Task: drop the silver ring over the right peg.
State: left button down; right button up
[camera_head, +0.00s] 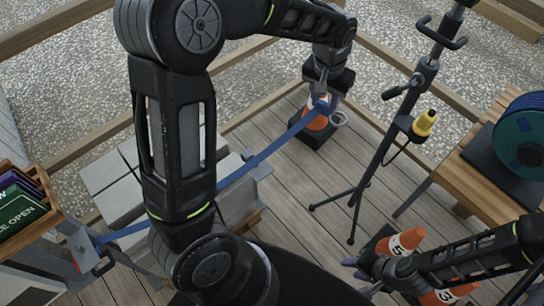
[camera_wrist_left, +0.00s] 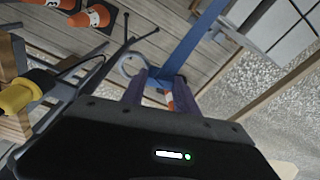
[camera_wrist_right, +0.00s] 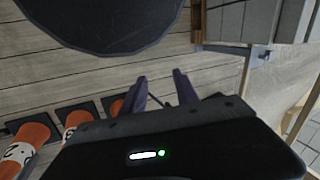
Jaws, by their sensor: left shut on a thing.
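The silver ring (camera_head: 345,121) hangs at the end of a blue strap (camera_head: 262,156), beside the fingertips of my left gripper (camera_head: 325,98). In the left wrist view the ring (camera_wrist_left: 122,68) sticks out to the left of the fingers, and the blue strap (camera_wrist_left: 196,46) passes at their tips. My left gripper is shut on the ring's strap end. The strap runs taut down left to a grey bracket (camera_head: 80,246). My right gripper (camera_wrist_right: 160,90) is open and empty, low at the right. I cannot make out the right peg for certain.
An orange cone (camera_head: 317,121) on a black base stands just behind the held ring. A black tripod stand (camera_head: 378,150) with a yellow tool (camera_head: 425,121) is to the right. Grey blocks (camera_head: 118,190) lie under the strap.

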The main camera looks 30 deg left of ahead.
pick_arm(q)
jog(key=shift+w+d+r, duration=0.15)
jog(key=shift+f, duration=0.25)
pick_arm(e)
jog(key=shift+o, duration=1.4)
jog(key=shift+f, duration=0.15)
jog(key=o, duration=0.9)
notch_tip(320, 180, down, 11)
jog(key=b, duration=1.1)
jog(key=shift+f, duration=0.1)
pick_arm(q)
jog(key=s+a+f+n+g+b, duration=0.1)
jog(key=a+f+n+b, duration=0.3)
jog(key=f+n, duration=0.5)
jog(key=s+a+f+n+g+b, duration=0.1)
jog(key=s+a+f+n+b, duration=0.2)
jog(key=a+f+n, duration=0.4)
jog(key=s+a+f+n+g+y+b, duration=0.1)
jog(key=s+a+f+n+b, duration=0.2)
jog(key=f+n, duration=0.9)
notch_tip(320, 180, down, 5)
jog(key=a+b, duration=0.1)
jog(key=a, duration=0.2)
jog(key=shift+r+n+b, duration=0.15)
jog(key=shift+n+b, duration=0.2)
jog(key=shift+n, duration=0.05)
pick_arm(e)
notch_tip(320, 180, down, 11)
jog(key=shift+f, duration=0.1)
